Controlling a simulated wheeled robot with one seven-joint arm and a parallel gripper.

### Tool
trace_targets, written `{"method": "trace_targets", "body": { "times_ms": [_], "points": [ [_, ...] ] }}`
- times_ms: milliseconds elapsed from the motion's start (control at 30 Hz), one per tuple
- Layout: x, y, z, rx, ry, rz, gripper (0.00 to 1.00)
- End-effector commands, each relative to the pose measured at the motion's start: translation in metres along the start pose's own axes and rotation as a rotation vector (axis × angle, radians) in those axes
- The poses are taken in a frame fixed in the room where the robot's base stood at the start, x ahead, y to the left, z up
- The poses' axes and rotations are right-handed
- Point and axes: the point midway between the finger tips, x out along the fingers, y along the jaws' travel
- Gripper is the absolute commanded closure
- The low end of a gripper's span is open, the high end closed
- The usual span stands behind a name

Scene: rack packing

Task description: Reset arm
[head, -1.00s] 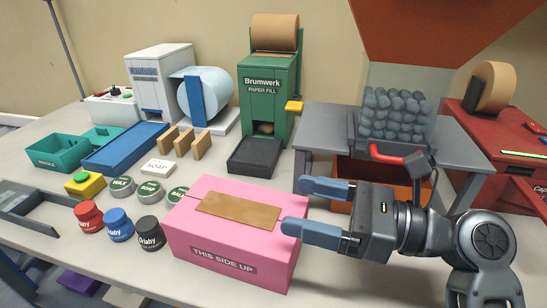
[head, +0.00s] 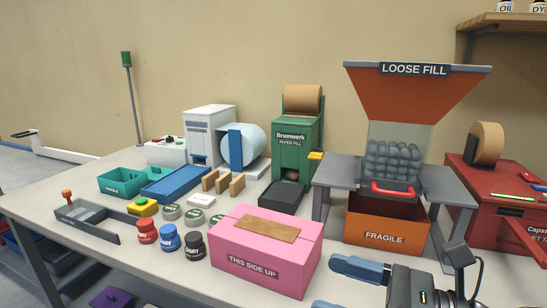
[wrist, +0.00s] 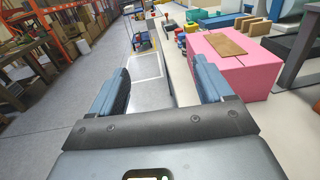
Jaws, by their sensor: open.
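My gripper (head: 345,285) is at the lower right of the head view, in front of the orange bin and right of the pink box. Its two blue fingers are apart with nothing between them. In the wrist view my gripper (wrist: 160,88) points along the table's front edge and the floor aisle, its fingers wide open and empty. The pink box (head: 240,262) marked "THIS SIDE UP" stands closed on the table with a brown strip on top. It also shows in the wrist view (wrist: 232,72), to the right of the right finger, apart from it.
The loose-fill hopper (head: 415,95) stands over an orange "FRAGILE" bin (head: 385,228) at right. A red cabinet (head: 490,205) is beyond. Red, blue and black jars (head: 170,238) sit left of the box. A green paper-fill machine (head: 297,150) stands behind. The wrist view shows free floor (wrist: 90,85) at left.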

Motion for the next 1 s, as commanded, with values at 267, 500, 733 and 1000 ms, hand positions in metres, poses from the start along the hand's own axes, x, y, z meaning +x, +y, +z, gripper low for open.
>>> {"method": "trace_targets", "body": {
  "times_ms": [267,500,733,1000],
  "points": [
    [-0.005,0.000,-0.019,-0.056,0.031,-0.062,0.21],
    [-0.015,0.002,-0.049,-0.154,0.094,-0.155,0.21],
    [-0.037,0.009,-0.093,-0.329,0.218,-0.277,0.21],
    [-0.091,0.038,-0.157,-0.702,0.516,-0.414,0.21]
  ]
}}
